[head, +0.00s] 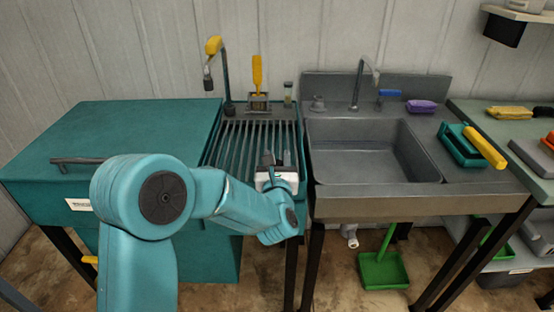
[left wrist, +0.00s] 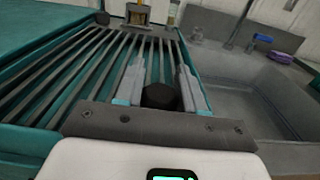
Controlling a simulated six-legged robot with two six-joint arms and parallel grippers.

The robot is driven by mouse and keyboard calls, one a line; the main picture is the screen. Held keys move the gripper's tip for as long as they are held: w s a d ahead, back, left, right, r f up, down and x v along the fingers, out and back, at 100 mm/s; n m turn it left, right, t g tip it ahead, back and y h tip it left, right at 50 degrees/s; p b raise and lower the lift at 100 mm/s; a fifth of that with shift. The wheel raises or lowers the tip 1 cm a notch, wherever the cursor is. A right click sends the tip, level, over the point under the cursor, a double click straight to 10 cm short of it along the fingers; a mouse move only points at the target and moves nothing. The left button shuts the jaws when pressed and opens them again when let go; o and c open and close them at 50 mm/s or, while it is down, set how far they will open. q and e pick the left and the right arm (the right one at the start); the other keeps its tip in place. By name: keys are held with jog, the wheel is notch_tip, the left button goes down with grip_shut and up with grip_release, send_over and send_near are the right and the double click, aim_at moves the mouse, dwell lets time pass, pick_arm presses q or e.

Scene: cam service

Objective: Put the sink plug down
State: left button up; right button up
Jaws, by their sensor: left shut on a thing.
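My left gripper (head: 277,161) is over the front right part of the slatted drain rack (head: 236,145), left of the sink basin (head: 368,160). In the left wrist view its two grey fingers (left wrist: 160,80) are shut on a round black piece, which looks like the sink plug (left wrist: 159,97). The plug sits low between the fingers, above the rack's right edge. I cannot tell whether it touches the rack. In the head view the plug is mostly hidden by the gripper. My right gripper is not in view.
A yellow-handled brush in a holder (head: 259,102) and a small jar (head: 288,95) stand behind the rack. The sink ledge holds a grey knob-like piece (head: 318,102), a tap (head: 358,85) and a purple sponge (head: 421,106). The basin looks empty. A green caddy (head: 461,148) stands right of it.

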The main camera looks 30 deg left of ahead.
pick_arm(q)
jog(key=shift+s+r, duration=0.1)
jog(key=shift+s, duration=0.05)
jog(key=shift+b, duration=0.35)
jog(key=o, duration=1)
